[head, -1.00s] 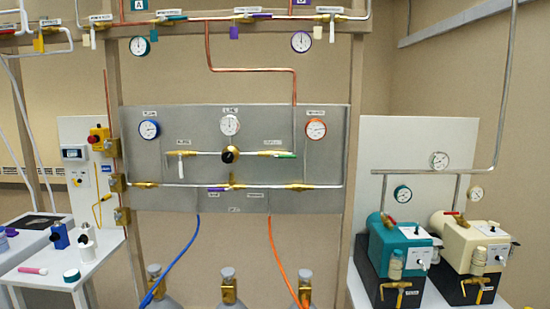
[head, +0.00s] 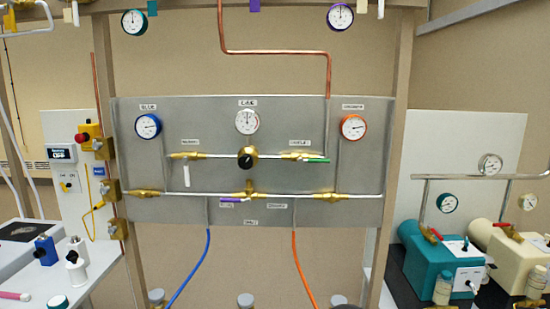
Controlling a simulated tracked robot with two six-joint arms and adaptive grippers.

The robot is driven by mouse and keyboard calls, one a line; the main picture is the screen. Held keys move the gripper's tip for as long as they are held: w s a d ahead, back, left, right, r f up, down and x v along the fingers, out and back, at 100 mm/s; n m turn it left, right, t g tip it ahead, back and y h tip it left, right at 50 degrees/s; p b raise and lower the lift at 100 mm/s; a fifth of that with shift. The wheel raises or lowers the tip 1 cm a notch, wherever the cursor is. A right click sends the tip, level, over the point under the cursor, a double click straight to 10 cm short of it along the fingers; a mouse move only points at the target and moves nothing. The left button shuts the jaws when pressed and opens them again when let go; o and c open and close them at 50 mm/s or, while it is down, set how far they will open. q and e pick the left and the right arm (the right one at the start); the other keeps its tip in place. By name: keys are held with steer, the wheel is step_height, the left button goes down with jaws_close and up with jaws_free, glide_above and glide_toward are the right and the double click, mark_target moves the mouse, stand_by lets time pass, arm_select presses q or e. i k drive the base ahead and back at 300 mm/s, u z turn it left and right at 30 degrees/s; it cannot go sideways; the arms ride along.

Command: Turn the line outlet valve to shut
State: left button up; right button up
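A grey valve panel (head: 350,215) stands ahead in the head view. On its upper pipe, right of the black regulator knob (head: 247,157), is a brass valve with a green handle (head: 317,160). This handle lies roughly along the pipe. A label above it is too blurred to read for certain, perhaps "outlet". On the left of the same pipe, a brass valve has a white handle (head: 186,175) hanging down across the pipe. A purple handle (head: 231,200) lies along the lower pipe. Neither of my grippers is in view.
A blue gauge (head: 148,126), a white gauge (head: 247,121) and an orange gauge (head: 354,127) sit on the panel. Blue (head: 190,270) and orange (head: 303,270) hoses hang below. A teal pump (head: 438,262) stands right, a white bench (head: 95,280) left.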

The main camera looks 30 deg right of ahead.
mark_target(300, 160)
steer(key=z, duration=0.2)
steer(key=i, duration=1.15)
steer(key=z, duration=0.95)
